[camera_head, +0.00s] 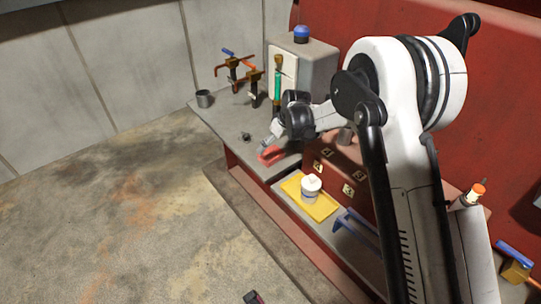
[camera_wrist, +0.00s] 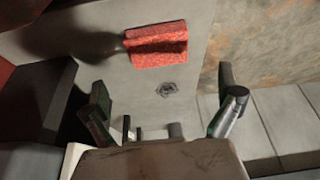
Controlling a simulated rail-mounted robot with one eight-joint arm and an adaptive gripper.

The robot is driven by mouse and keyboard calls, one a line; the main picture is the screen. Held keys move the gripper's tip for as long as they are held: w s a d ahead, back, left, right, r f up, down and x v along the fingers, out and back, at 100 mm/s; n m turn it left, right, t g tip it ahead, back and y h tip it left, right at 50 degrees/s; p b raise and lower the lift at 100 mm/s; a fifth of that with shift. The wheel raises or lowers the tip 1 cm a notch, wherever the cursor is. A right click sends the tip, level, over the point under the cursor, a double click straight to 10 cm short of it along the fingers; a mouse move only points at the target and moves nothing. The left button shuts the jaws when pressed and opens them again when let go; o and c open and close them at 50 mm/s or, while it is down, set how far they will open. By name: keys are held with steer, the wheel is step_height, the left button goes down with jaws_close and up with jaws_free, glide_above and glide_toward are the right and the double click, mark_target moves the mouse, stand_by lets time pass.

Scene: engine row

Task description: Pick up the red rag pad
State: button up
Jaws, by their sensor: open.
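The red rag pad (camera_head: 270,155) lies on the grey bench top near its front edge, just below my gripper (camera_head: 267,143) in the head view. In the wrist view the red rag pad (camera_wrist: 157,46) is fully visible at the upper middle, with a raised fold along it. My gripper (camera_wrist: 163,83) is open and empty, its two fingers spread left and right. The pad lies beyond the fingertips in the wrist view, not between them. The head view is too small to show the gap between fingers and pad.
A grey cup (camera_head: 204,99) stands at the bench's far left corner, with brass valves (camera_head: 234,70) behind. A yellow tray (camera_head: 324,207) holding a white container (camera_head: 311,188) sits to the right.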

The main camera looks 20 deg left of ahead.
mark_target(270, 153)
steer(key=shift+p+x, duration=1.05)
steer(key=shift+x, duration=3.1)
steer(key=shift+d, duration=0.1)
steer(key=shift+c, duration=0.4)
steer(key=c, duration=1.1)
